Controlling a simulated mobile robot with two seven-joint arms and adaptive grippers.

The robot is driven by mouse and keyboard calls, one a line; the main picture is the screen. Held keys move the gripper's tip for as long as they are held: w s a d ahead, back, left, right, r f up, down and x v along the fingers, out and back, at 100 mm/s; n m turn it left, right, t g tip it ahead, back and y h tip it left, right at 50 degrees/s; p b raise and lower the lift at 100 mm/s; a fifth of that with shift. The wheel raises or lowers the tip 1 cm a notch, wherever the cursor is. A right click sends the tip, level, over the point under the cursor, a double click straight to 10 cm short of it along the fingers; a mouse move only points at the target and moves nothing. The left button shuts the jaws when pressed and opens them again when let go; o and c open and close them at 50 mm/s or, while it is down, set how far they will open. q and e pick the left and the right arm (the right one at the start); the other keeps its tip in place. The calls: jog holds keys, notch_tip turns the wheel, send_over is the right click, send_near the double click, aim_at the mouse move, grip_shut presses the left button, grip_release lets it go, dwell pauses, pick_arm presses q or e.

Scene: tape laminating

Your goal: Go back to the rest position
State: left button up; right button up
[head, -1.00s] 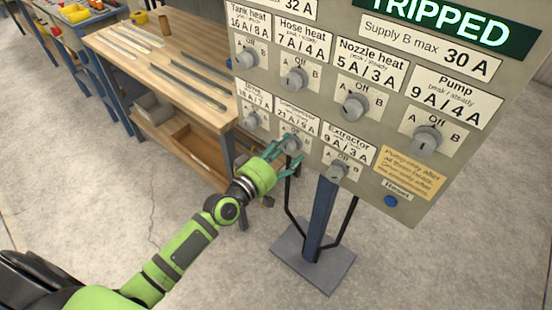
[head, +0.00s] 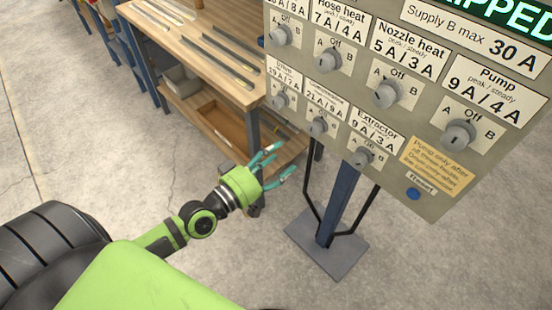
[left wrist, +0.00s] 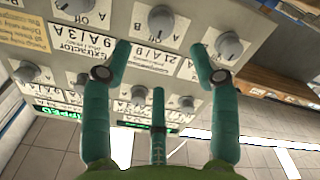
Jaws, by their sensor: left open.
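My left gripper (head: 277,167) is open and empty, with its teal fingers spread. In the head view it is in the air to the left of the panel's lower edge, apart from the knobs. The grey control panel (head: 400,150) carries several rotary knobs, among them the Extractor knob (head: 362,158) and the Pump knob (head: 458,134). In the left wrist view the fingers (left wrist: 158,90) show in front of the panel (left wrist: 110,15), which appears upside down. The right gripper is in neither view.
The panel stands on a blue post (head: 340,200) with a grey floor plate (head: 327,250). A wooden workbench (head: 200,50) with metal strips stands behind on the left. A blue button (head: 413,194) is at the panel's bottom. The floor (head: 110,170) left of the arm is clear.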

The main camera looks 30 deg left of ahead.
pick_arm(q)
jog(key=s+a+f+m+g+y, duration=0.1)
jog(key=s+a+f+g+y, duration=0.2)
jog(key=f, duration=0.8)
jog(key=s+a+f+m+g, duration=0.15)
jog(key=s+f, duration=0.25)
jog(key=f, duration=0.7)
jog(key=s+a+f+m+g+y, duration=0.1)
jog(key=s+f+g+y, duration=0.2)
jog(key=f, duration=0.8)
jog(key=s+d+f+m+g, duration=0.1)
jog(key=s+f+g, duration=0.1)
jog(key=s+f, duration=0.3)
jog(key=s+d+f+m+g, duration=0.1)
jog(key=s+f+g, duration=0.2)
jog(key=s, duration=0.9)
jog(key=s+d+f+m+g, duration=0.1)
jog(key=s+f+m+g, duration=0.1)
jog(key=s+f, duration=0.5)
jog(key=shift+s+f+g, duration=0.25)
jog(key=shift+s+g, duration=0.5)
jog(key=shift+s, duration=0.5)
jog(key=shift+d, duration=0.15)
